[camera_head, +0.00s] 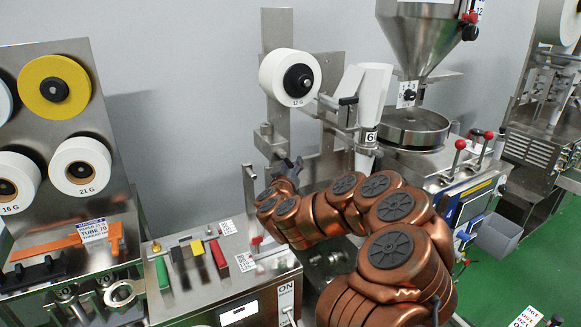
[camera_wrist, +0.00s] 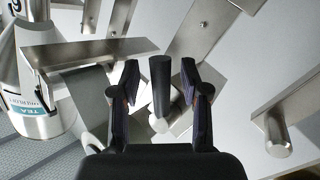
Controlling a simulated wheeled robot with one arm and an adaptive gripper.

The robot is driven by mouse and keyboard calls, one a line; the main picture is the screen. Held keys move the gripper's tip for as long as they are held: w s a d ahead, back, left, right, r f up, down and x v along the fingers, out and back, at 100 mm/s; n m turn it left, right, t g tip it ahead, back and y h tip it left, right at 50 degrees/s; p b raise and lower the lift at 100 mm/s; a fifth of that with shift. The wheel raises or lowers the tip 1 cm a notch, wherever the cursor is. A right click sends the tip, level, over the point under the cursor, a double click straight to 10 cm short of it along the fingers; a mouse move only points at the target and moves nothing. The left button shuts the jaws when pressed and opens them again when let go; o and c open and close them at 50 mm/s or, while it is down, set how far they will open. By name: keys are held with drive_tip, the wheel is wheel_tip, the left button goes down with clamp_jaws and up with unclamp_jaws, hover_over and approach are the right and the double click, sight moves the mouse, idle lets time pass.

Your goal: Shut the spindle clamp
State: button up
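My gripper (camera_wrist: 158,92) is open in the wrist view, with its two black fingers apart. A black rod-shaped handle (camera_wrist: 160,84) stands between the fingers as seen from the wrist, with a visible gap on each side. It looks like the clamp's lever, but I cannot tell whether it is open or shut. How deep it sits between the fingertips is unclear. In the head view my gripper (camera_head: 290,165) is small and dark, below the white 12 G roll (camera_head: 289,77) with its black hub. The clamp's body is not clearly visible there.
A white forming tube (camera_head: 370,98) marked 6 and a steel hopper (camera_head: 428,38) stand to the right. A steel plate (camera_wrist: 100,52) and a labelled cylinder (camera_wrist: 40,100) are close on the wrist view's left. A steel peg (camera_wrist: 277,135) juts out at right.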

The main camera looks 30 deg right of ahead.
clamp_jaws()
idle(0.3)
drive_tip(key=shift+s+d+f, duration=0.1)
drive_tip(key=shift+s+d, duration=0.05)
idle(0.3)
